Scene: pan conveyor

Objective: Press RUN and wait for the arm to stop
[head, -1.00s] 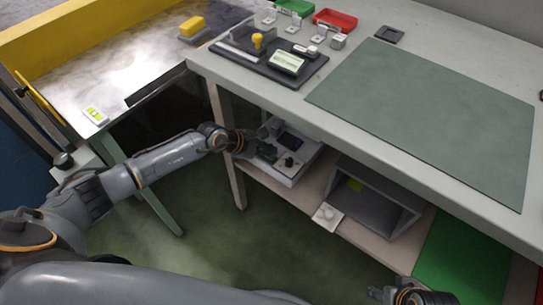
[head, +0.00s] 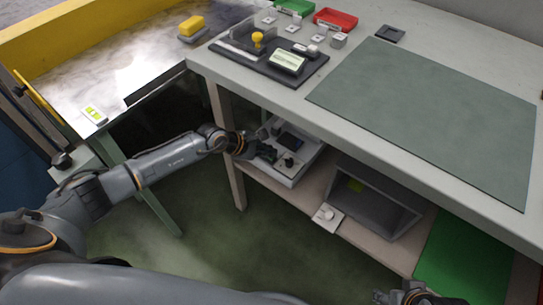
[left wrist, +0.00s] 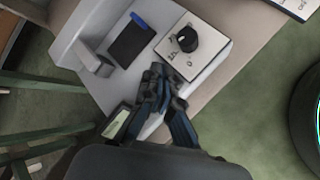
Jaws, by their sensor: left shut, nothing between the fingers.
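A grey-white device (head: 284,178) stands on the lower shelf under the bench. It has a dark screen and a pale panel with a black knob (left wrist: 187,40); the knob also shows in the head view (head: 289,161). My left gripper (left wrist: 158,72) is shut and empty, its fingertips at the lower edge of the knob panel. I cannot tell whether they touch it. In the head view my left gripper (head: 258,148) reaches the device's left side. No button marked RUN can be read; the fingers hide part of the device. My right gripper (head: 405,296) shows only partly at the bottom edge.
A dark open-fronted box (head: 372,200) and a small white plate with a knob (head: 327,216) are right of the device on the shelf (head: 300,197). The bench top (head: 340,70) overhangs. A table leg (head: 238,187) stands close to my left arm.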

